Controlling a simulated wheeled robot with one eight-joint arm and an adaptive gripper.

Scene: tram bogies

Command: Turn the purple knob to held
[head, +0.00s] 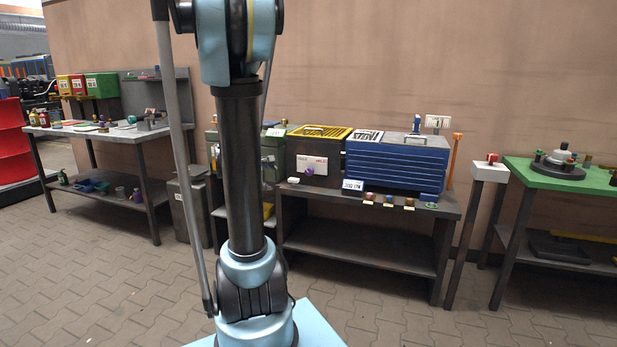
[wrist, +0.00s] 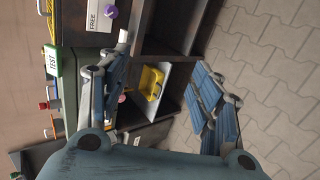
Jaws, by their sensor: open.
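The purple knob (head: 308,170) is on a white panel (head: 321,163) on the front of a dark box on the middle bench. In the wrist view, which is turned sideways, the purple knob (wrist: 110,12) is at the top edge, beside a white label reading FREE (wrist: 94,14). Which way the knob points is too small to tell. My gripper (wrist: 160,88) shows in the wrist view with its two fingers spread wide and nothing between them. It is apart from the knob. In the head view my arm rises out of the top of the frame, so my gripper is hidden there.
A blue drawer cabinet (head: 397,163) stands right of the dark box, with several small knobs along the bench front. A yellow tray (wrist: 152,84) sits on a low shelf. A green-topped table (head: 562,178) is at right. The paved floor in front is clear.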

